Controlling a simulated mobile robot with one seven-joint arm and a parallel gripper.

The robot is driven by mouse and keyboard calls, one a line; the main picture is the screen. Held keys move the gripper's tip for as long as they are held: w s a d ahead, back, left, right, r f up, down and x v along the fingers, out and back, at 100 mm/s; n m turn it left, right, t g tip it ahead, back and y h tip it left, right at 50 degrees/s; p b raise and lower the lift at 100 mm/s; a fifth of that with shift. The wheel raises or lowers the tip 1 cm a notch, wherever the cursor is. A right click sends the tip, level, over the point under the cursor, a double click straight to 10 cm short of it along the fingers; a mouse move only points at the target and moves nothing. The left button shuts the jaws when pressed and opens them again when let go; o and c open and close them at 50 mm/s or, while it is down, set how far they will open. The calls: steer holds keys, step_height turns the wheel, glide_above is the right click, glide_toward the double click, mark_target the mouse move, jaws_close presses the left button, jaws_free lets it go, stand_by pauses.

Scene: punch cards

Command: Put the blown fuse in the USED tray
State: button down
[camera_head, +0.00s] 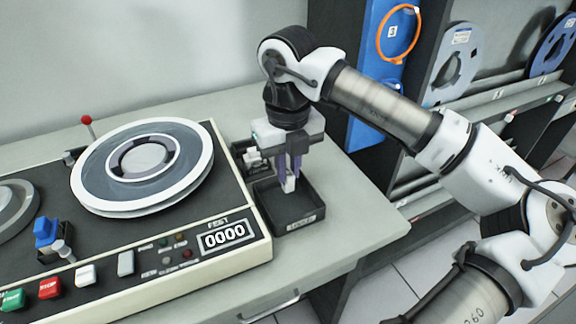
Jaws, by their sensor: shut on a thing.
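My gripper (290,172) points straight down over the black front tray (312,212) and is shut on a small white piece, which seems to be the fuse (290,185). The fuse hangs upright between the fingertips, within the outline of the tray; I cannot tell whether it touches the floor. The tray has a white label on its front edge, too small to read surely. A second black tray (238,149) lies just behind, partly hidden by my gripper, with a whitish piece (254,158) in it.
A tape machine (215,262) with reels, coloured buttons and a counter reading 0000 stands close on the left of the trays. Bare grey tabletop (345,215) lies to the right, ending at an edge. Shelves with reels (455,65) stand at the back right.

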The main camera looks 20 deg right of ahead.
mark_target(288, 186)
steer(key=shift+f+b, duration=1.55)
steer(key=shift+b, duration=0.15)
stand_by(1.0)
steer(key=shift+f+b, duration=0.3)
steer(key=shift+f, duration=0.05)
steer(key=shift+f+b, duration=0.65)
steer(key=shift+f, duration=0.05)
steer(key=c, duration=1.3)
jaws_free()
steer(key=shift+c, duration=1.1)
steer(key=shift+r, duration=0.1)
steer(key=shift+r+p, duration=2.5)
steer(key=shift+r, duration=1.5)
steer(key=shift+r, duration=0.1)
